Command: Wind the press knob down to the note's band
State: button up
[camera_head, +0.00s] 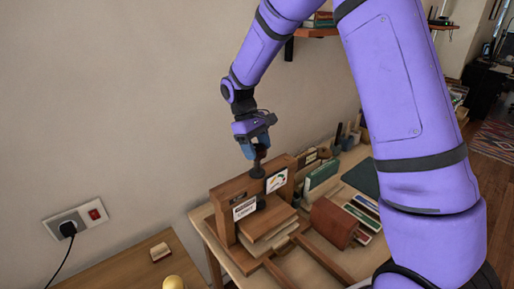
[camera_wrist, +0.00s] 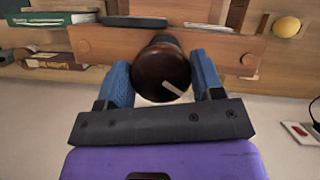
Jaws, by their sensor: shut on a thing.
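The press knob (camera_wrist: 160,75) is dark brown and round, with a pale line on its top pointing to the lower right in the wrist view. My gripper (camera_wrist: 162,72) has its blue fingers on both sides of the knob, shut on it from above. In the head view my gripper (camera_head: 257,148) sits over the wooden book press (camera_head: 231,190). The dark screw (camera_head: 257,171) shows below it. A white note (camera_head: 276,181) with a coloured gauge is on the press front, its bands too small to read. A second white label (camera_head: 244,209) is lower left. Books (camera_head: 268,238) lie in the press.
The press stands on a wooden table (camera_head: 236,262). A reddish-brown block (camera_head: 333,222) and several books stand to its right. A wall socket (camera_head: 75,221) and a yellow ball (camera_head: 173,283) are at left. A shelf (camera_head: 316,32) hangs above.

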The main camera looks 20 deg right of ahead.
jog(key=o, duration=0.9)
jog(key=shift+r, duration=0.1)
jog(key=v, duration=1)
jog(key=shift+r, duration=0.4)
jog(key=shift+w, duration=0.1)
